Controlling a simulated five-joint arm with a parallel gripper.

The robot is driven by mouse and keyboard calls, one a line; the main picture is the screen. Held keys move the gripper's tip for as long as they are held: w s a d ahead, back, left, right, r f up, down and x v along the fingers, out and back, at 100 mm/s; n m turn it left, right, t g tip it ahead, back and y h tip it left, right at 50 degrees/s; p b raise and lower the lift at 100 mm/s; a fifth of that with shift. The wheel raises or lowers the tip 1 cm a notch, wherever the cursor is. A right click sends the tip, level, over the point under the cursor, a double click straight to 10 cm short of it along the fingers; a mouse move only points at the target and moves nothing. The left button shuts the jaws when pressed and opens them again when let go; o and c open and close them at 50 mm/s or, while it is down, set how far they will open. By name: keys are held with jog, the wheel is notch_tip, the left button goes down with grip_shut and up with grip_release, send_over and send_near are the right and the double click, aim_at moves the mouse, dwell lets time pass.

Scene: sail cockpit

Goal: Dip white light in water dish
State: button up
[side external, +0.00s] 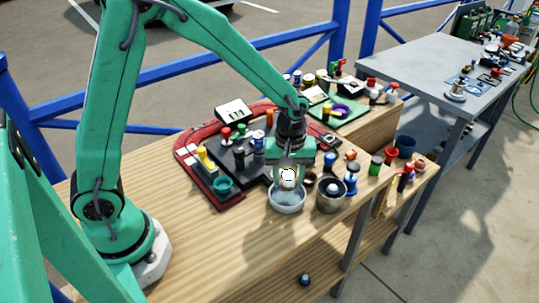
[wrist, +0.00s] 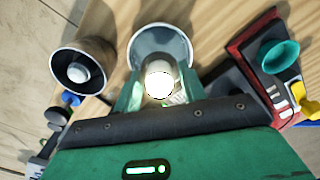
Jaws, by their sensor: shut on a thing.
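My gripper (side external: 290,170) points down and is shut on a white light (side external: 289,175), a small round glowing thing. The water dish (side external: 287,204) is a pale grey round bowl on the wooden table, directly below or just beneath the light. In the wrist view the white light (wrist: 159,82) shines between my gripper's fingers (wrist: 158,92), and the dish (wrist: 160,38) shows just beyond it, partly covered by it. I cannot tell whether the light touches the water or the dish.
A dark metal cup (side external: 331,197) with a pale round thing inside stands right of the dish. A red and black panel (side external: 217,187) with a teal cup (side external: 222,184) lies to the left. Several small coloured pieces stand at the right. Bare wood (side external: 200,240) lies in front.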

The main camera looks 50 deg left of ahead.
jog(key=shift+r, duration=3.15)
